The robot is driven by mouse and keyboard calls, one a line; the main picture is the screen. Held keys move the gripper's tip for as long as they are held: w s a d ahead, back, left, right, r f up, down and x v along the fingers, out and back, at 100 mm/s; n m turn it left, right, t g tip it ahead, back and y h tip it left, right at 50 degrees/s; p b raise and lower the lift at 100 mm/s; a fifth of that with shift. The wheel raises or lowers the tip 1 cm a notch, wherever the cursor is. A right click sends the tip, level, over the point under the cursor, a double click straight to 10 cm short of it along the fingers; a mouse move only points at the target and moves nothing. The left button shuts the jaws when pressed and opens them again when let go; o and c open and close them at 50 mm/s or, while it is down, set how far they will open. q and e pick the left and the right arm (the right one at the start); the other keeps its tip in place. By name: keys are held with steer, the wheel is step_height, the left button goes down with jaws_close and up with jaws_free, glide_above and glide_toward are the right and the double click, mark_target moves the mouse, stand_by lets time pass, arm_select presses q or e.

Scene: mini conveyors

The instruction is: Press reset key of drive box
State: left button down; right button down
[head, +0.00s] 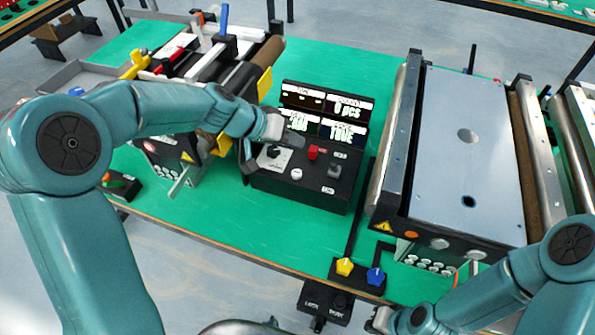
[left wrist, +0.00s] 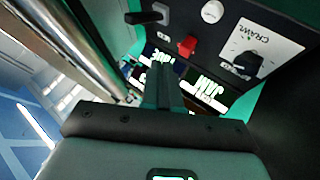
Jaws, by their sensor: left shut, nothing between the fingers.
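The drive box (head: 310,182) is a black box on the green table in the middle of the head view, with displays behind it. Its top carries a black knob (head: 273,151) on a white plate, a red control (head: 313,152), a white round button (head: 296,174) and a grey switch (head: 334,171). I cannot read which one is marked reset. The left wrist view also shows the white button (left wrist: 212,11) and red control (left wrist: 187,46). My left gripper (head: 272,128) is shut and empty above the knob side. My right gripper (head: 378,320) is partly in view at the bottom; its fingers are unclear.
A conveyor with a grey plate (head: 470,140) stands close on the right. Another conveyor (head: 225,65) with coloured parts stands at the left, partly behind my left arm. Yellow and blue knobs (head: 345,267) sit at the front edge. Green table is bare in front of the box.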

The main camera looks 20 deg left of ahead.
arm_select(q)
steer(key=b, duration=0.5)
glide_above(293, 173)
step_height(293, 173, down, 7)
steer(key=shift+f, duration=0.2)
steer(key=shift+f+b, duration=0.3)
steer(key=shift+f, duration=0.15)
stand_by(1.2)
steer(key=shift+f+b, duration=0.35)
steer(key=shift+b, duration=0.5)
